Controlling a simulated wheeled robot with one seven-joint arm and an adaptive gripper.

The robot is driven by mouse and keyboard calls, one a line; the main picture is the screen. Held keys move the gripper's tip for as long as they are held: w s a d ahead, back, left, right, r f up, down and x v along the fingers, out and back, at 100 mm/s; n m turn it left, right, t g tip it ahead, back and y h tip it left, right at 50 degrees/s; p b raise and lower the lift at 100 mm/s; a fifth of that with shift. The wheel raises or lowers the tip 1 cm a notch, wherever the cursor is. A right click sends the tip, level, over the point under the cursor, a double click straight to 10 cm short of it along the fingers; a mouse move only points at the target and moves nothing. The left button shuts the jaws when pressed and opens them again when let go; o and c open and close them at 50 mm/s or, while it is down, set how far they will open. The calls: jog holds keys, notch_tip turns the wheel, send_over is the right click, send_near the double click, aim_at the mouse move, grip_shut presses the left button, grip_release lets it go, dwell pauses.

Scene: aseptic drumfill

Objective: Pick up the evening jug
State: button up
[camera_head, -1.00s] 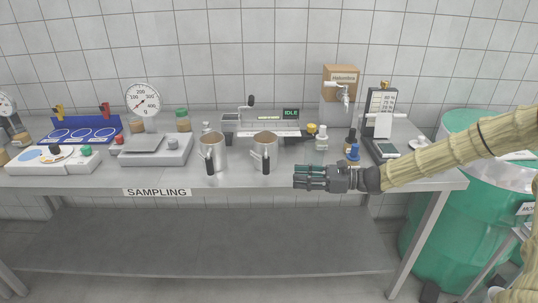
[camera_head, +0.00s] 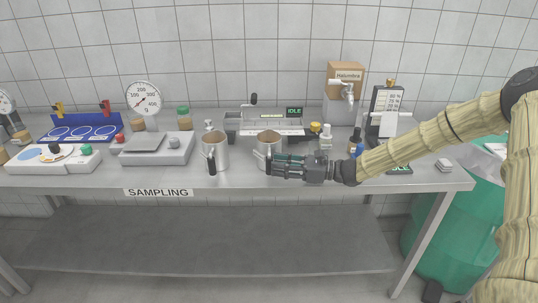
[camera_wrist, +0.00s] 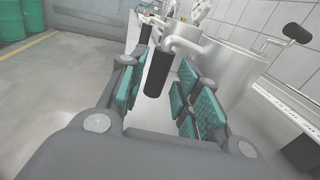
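Two metal jugs with black-gripped handles stand on the bench, a left jug (camera_head: 216,146) and a right jug (camera_head: 268,140). No label shows which one is the evening jug. My gripper (camera_head: 275,165) is at the right jug's handle. In the wrist view the right jug (camera_wrist: 222,72) is close, and its black handle grip (camera_wrist: 158,72) stands between the open teal-padded fingers (camera_wrist: 155,92). The fingers look apart from the grip on both sides. The left jug's handle (camera_wrist: 146,34) shows beyond it. In the head view my gripper hides part of the right jug's handle.
A scale with a dial (camera_head: 145,98) stands left of the jugs. An instrument marked IDLE (camera_head: 294,113) is behind them. Small bottles (camera_head: 325,140) and a box marked Halumbra (camera_head: 346,72) stand to the right. The bench front edge is clear.

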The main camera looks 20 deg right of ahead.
aim_at(269, 163)
jog(key=shift+p+x, duration=0.3)
jog(key=shift+x, duration=1.6)
grip_shut()
jog(key=shift+w, duration=0.1)
